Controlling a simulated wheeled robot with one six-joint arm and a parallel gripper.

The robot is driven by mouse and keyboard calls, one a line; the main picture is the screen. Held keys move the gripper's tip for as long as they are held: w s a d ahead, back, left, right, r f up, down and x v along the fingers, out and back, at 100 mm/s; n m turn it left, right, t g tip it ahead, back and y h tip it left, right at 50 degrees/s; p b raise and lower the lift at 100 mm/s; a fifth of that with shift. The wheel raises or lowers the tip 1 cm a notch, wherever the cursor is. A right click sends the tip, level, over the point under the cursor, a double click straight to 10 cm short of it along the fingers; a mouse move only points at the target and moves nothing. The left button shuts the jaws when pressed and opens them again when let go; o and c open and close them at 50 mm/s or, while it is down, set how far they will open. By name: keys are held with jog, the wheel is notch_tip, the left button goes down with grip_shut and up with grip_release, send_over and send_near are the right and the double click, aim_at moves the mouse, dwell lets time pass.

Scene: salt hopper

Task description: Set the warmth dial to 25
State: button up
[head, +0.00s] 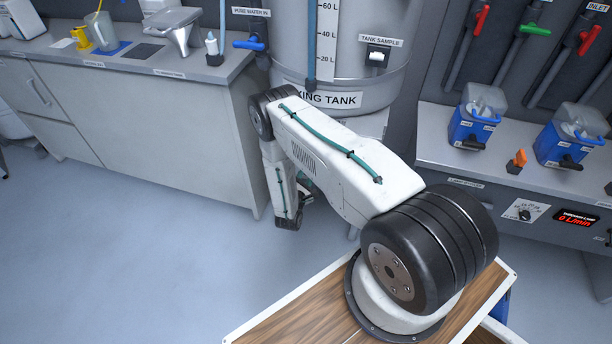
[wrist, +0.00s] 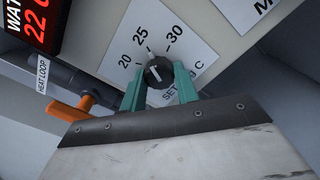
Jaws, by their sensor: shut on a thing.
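The warmth dial (wrist: 158,71) shows in the wrist view as a small black round knob on a white scale plate (wrist: 120,64) marked 20, 25 and 30. A short light pointer line shows on the knob's face; it is too small to read an exact value. My gripper (wrist: 160,81) has its two green fingers on either side of the knob, shut on it. The fingers cover part of the plate's lower lettering. In the head view my arm reaches down by the mixing tank; the dial and fingertips are hidden there.
A red display (wrist: 35,22) beginning "WAT" shows 22 at the upper left in the wrist view. An orange handle (wrist: 82,108) by the "HEAT LOOP" label is left of my gripper. The mixing tank (head: 345,60) stands behind my arm. Clear floor (head: 130,240) lies at left.

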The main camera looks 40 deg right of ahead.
jog(key=shift+s, duration=0.1)
jog(key=o, duration=1)
jog(key=shift+a, duration=0.1)
jog(key=v, duration=0.7)
jog(key=shift+s+a, duration=0.25)
jog(key=shift+a, duration=0.05)
